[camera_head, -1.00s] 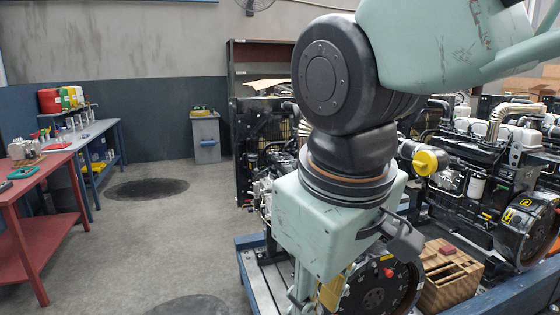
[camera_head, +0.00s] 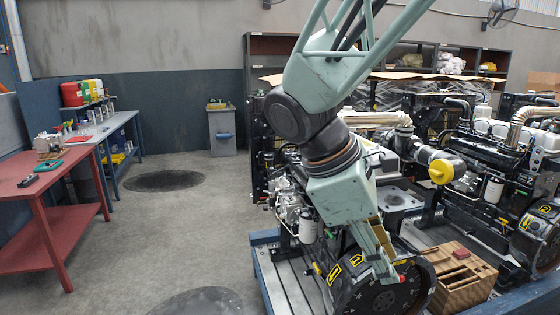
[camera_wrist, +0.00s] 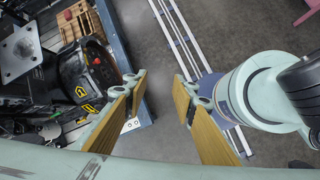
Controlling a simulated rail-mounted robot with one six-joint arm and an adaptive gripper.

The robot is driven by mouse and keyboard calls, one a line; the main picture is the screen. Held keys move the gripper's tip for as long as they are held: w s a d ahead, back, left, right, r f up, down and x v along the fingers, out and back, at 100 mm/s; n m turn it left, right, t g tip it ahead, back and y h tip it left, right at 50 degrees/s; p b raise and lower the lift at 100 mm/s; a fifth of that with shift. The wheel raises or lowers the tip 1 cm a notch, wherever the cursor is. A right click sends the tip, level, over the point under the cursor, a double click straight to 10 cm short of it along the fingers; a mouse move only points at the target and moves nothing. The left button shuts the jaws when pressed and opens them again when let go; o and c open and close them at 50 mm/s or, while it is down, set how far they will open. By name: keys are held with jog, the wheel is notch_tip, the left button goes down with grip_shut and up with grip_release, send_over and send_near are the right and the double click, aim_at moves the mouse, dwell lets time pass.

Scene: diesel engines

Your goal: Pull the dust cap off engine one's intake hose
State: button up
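The yellow dust cap (camera_head: 441,171) sits on the open end of a black intake hose (camera_head: 424,153), above the near engine (camera_head: 300,195). The hose joins a metal pipe running left. My gripper (camera_head: 388,262) points down over the near engine's flywheel end, lower and to the left of the cap and apart from it. In the wrist view my gripper (camera_wrist: 160,98) has its two tan-padded fingers spread wide with nothing between them. The cap does not show in the wrist view.
A second engine (camera_head: 490,165) stands at right. A wooden crate block (camera_head: 465,280) lies beside the near flywheel (camera_head: 385,298). The blue frame (camera_head: 262,270) edges the engine stand.

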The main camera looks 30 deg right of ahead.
jog(key=w+d+r+n+g+h+p, duration=0.1)
jog(key=w+d+r+n+h+p, duration=0.15)
jog(key=w+d+n, duration=0.5)
jog(key=w+d+r+n+g+h+p, duration=0.1)
jog(key=w+d+n+g+h+p, duration=0.2)
jog(key=d, duration=0.8)
jog(key=w+d+r+n+h+p, duration=0.1)
jog(key=w+d+n+h+p, duration=0.35)
jog(key=d+n, duration=0.35)
jog(key=n+t+h+p, duration=0.2)
jog(key=n+p, duration=0.2)
jog(key=n, duration=0.2)
send_near(433, 173)
jog(key=shift+v, duration=1.2)
jog(key=shift+s+d, duration=0.1)
jog(key=shift+d, duration=0.05)
jog(key=shift+x, duration=5.25)
